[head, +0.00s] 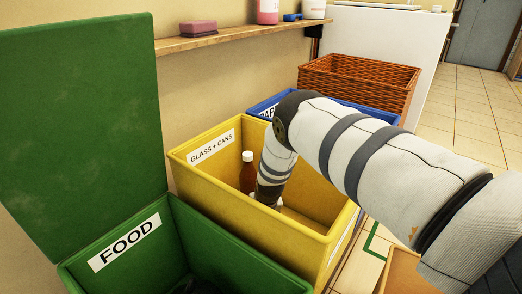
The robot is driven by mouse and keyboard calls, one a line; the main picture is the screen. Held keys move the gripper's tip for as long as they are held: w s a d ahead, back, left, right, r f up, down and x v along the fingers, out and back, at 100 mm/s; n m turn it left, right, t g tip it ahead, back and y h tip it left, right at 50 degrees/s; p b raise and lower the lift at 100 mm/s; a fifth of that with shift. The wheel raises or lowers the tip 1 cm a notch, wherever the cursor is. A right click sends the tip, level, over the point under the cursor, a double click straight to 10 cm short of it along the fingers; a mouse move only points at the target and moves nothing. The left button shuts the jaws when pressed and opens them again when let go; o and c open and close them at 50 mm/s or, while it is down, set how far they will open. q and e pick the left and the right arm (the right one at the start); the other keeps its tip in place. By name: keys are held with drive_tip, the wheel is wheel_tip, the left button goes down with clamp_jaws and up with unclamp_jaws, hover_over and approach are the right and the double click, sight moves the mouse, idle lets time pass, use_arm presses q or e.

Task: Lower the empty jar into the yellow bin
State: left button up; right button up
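The yellow bin (295,231) is open at the top and labelled "GLASS + CANS". A brown bottle (248,176) with a white cap stands inside it near the back wall. My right arm comes in from the right and bends down into the bin. My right gripper (268,194) is at its end, beside the bottle and low behind the front wall. Its fingertips are hidden by that wall. A small pale patch shows beside the wrist; I cannot tell whether it is the jar. My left gripper is out of view.
A green "FOOD" bin (215,252) with its lid (80,130) raised stands on the left. A blue bin (263,108) and a wicker basket (360,78) stand behind. A wall shelf (235,36) holds a pink sponge and bottles.

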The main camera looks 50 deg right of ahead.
drive_tip(key=shift+f, duration=0.25)
drive_tip(key=o, duration=1.4)
drive_tip(key=shift+c, duration=0.2)
drive_tip(key=shift+r, duration=0.15)
